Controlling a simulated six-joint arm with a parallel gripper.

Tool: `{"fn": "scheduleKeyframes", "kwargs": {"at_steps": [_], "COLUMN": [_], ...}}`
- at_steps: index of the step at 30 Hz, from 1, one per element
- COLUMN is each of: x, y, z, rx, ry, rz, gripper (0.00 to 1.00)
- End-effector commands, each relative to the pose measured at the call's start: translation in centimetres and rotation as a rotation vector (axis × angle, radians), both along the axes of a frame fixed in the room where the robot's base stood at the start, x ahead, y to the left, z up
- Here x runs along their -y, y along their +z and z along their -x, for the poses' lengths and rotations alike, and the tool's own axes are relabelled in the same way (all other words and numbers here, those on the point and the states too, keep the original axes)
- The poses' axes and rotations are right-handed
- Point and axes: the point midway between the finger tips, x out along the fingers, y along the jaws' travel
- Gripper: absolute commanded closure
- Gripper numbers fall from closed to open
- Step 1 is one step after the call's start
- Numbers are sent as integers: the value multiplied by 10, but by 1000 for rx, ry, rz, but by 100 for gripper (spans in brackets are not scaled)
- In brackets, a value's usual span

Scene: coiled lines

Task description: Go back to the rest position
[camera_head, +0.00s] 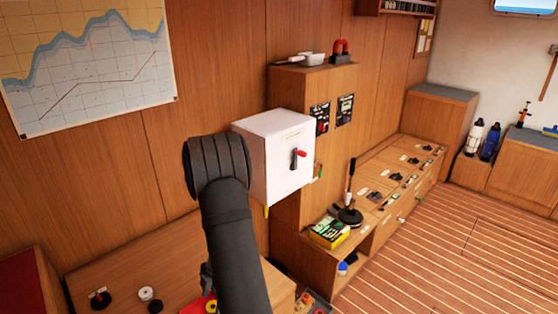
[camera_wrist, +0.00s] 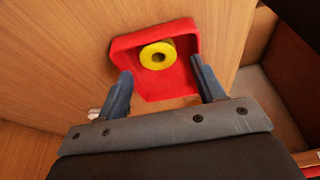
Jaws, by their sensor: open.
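My gripper (camera_wrist: 163,88) is open and empty in the wrist view, its two fingers spread apart. A red tray (camera_wrist: 190,30) lies beyond the fingertips, with a yellow roll (camera_wrist: 157,54) inside it. The fingers overlap the tray's near corners in the picture; I cannot tell whether they touch it. In the head view my dark arm rises in the middle foreground and hides most of the gripper. Part of the red tray (camera_head: 210,306) and some yellow show beside the arm at the bottom edge.
A white box (camera_head: 272,150) with a red handle is on the wooden wall just right of my arm. A wooden cabinet and a low counter (camera_head: 375,190) with controls run along the wall. Small knobs (camera_head: 100,298) stand on the bench at lower left. The striped floor at right is clear.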

Motion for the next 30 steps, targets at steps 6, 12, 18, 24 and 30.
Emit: {"fn": "scheduleKeyframes", "kwargs": {"at_steps": [6, 12, 18, 24, 30], "x": [7, 13, 13, 4, 0], "y": [24, 26, 26, 17, -11], "z": [1, 2, 2, 1, 1], "rx": [-2, -2, -2, -4, -5], "ry": [-2, 0, 1, 3, 0], "rz": [0, 1, 1, 1, 2], "gripper": [38, 38, 38, 38, 38]}}
